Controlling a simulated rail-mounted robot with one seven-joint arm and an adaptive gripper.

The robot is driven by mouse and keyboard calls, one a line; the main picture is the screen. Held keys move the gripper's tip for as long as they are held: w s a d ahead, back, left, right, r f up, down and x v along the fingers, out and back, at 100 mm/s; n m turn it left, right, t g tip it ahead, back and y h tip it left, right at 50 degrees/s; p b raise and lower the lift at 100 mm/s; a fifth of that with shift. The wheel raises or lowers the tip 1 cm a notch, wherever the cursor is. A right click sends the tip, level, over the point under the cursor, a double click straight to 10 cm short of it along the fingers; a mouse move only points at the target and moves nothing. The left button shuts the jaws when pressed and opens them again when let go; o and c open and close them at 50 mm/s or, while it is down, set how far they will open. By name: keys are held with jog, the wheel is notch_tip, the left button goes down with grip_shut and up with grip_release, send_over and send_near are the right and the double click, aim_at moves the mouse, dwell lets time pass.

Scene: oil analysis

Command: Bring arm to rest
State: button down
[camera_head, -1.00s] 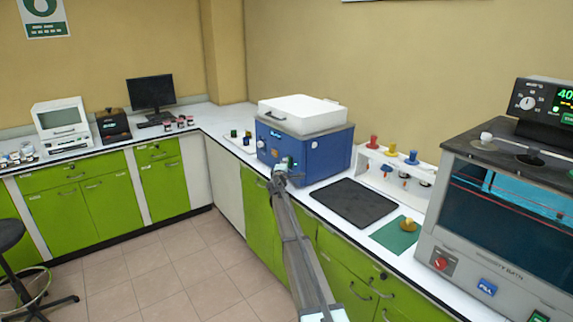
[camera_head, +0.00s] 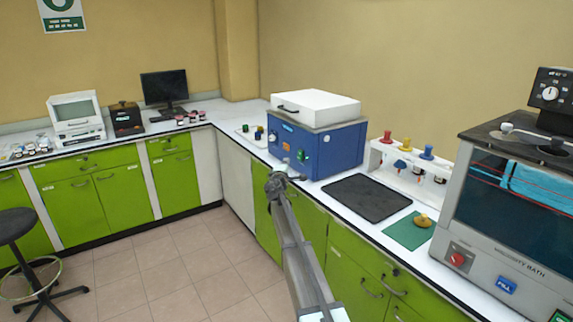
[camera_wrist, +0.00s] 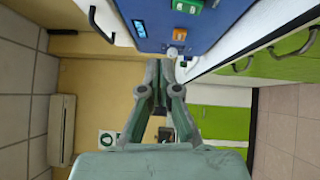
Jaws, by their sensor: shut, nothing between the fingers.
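My arm reaches from the bottom of the head view toward the front of the blue machine. My gripper (camera_wrist: 163,65) shows in the wrist view with its two fingers close together and nothing held between them. In the head view the gripper (camera_head: 278,180) is small, near the counter's front edge, just before the blue machine (camera_head: 325,148). In the wrist view the machine's blue front (camera_wrist: 205,30), with a small display and a green switch, lies beyond the fingertips. I cannot tell whether the fingertips touch anything.
A black mat (camera_head: 366,198), a green mat (camera_head: 405,232) with a yellow-topped item, and a white rack (camera_head: 400,160) stand right of the machine. The viscosity bath (camera_head: 510,225) is at far right. A stool (camera_head: 25,235) stands left. The floor (camera_head: 180,265) between is clear.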

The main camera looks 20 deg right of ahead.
dwell(0.3)
